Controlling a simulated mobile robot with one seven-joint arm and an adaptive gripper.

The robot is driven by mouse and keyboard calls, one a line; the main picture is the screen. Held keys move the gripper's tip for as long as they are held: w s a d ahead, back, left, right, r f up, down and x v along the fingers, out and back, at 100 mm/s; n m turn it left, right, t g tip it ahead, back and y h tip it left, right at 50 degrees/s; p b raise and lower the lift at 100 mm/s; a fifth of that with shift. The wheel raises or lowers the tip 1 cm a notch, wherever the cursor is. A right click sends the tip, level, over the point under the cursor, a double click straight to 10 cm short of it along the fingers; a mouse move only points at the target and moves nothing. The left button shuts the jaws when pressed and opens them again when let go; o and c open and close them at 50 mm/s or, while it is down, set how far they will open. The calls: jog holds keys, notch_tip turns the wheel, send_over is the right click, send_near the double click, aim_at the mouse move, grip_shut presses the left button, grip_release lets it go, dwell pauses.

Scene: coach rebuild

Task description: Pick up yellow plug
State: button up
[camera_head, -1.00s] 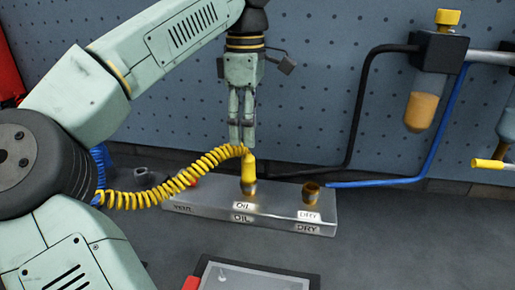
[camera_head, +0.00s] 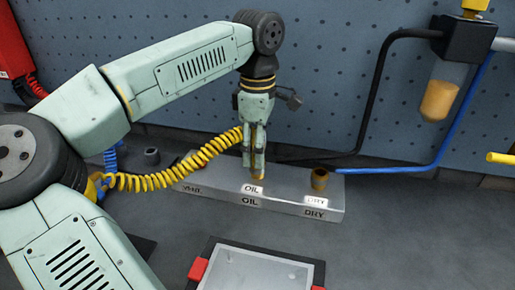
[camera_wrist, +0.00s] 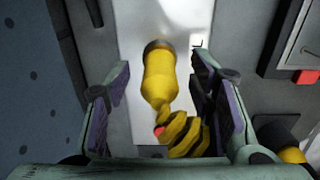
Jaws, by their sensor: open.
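The yellow plug (camera_wrist: 159,78) stands in the socket marked OIL on the grey metal block (camera_head: 225,189). Its coiled yellow hose (camera_head: 150,181) runs left toward my arm's base. My gripper (camera_head: 252,170) points down at the OIL socket, with its fingers around the plug's position. In the wrist view the plug lies between the two open fingers of my gripper (camera_wrist: 158,105), with a gap on both sides. In the head view the fingers hide most of the plug.
A brass socket (camera_head: 319,179) marked DRY stands at the right of the block, with a blue hose (camera_head: 400,169) behind it. A tray with red clips (camera_head: 258,272) lies in front. A perforated blue wall (camera_head: 330,70) stands behind.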

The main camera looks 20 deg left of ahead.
jog(key=shift+f, duration=0.25)
jog(key=shift+c, duration=0.5)
grip_shut()
